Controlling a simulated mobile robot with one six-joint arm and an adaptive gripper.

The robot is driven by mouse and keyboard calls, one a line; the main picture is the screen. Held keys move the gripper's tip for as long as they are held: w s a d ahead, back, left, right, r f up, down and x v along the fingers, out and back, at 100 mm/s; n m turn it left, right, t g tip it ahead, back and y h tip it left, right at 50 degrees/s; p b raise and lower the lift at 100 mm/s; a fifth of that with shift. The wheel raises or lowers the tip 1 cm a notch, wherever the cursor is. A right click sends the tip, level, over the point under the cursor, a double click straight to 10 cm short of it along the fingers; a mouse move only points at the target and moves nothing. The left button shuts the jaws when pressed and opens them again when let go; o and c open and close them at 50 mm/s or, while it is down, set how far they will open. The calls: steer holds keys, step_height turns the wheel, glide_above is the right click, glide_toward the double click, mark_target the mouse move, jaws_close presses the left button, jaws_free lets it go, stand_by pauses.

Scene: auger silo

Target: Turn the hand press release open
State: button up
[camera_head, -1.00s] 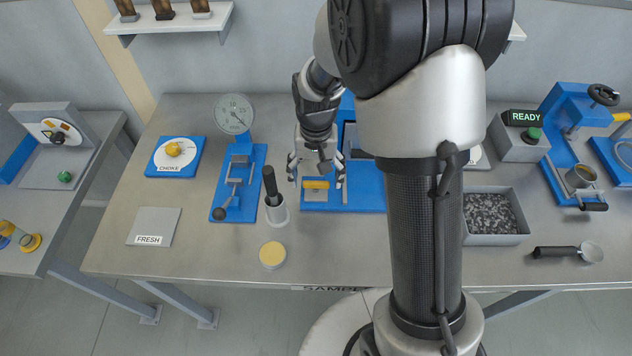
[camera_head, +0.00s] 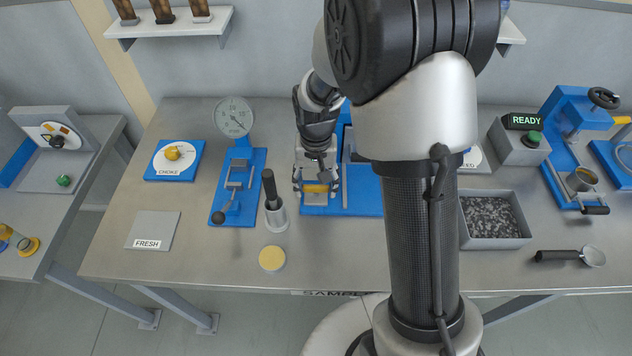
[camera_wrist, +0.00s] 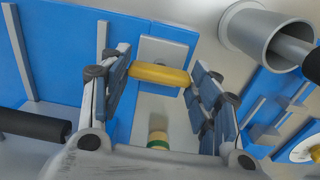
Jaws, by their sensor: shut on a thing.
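The hand press is the blue unit at the middle of the bench; its blue base (camera_head: 364,197) shows in the head view and also in the wrist view (camera_wrist: 65,50). Its release looks to be the short yellow bar (camera_wrist: 160,75) in front of a grey block. My gripper (camera_head: 316,187) points down over this bar. In the wrist view the fingers of my gripper (camera_wrist: 161,72) are at the bar's two ends, shut on it. The bar lies crosswise between them. My arm hides part of the press in the head view.
A grey cup (camera_head: 277,215) with a dark-handled tool stands close to the left of the gripper. A blue clamp stand (camera_head: 240,185) with a gauge is further left. A yellow-topped disc (camera_head: 272,258) lies in front. A gravel tray (camera_head: 491,240) is at right.

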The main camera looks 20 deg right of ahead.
steer(key=shift+c, duration=1.2)
steer(key=shift+n, duration=0.3)
steer(key=n+p, duration=0.1)
steer(key=n, duration=0.2)
steer(key=shift+n+p, duration=0.3)
steer(key=n+p, duration=0.1)
steer(key=n, duration=0.3)
steer(key=shift+n, duration=0.3)
steer(key=n+p, duration=0.1)
steer(key=n, duration=0.3)
steer(key=shift+n, duration=0.3)
steer(key=shift+n+p, duration=0.35)
steer(key=shift+n, duration=1.85)
steer(key=o, duration=1)
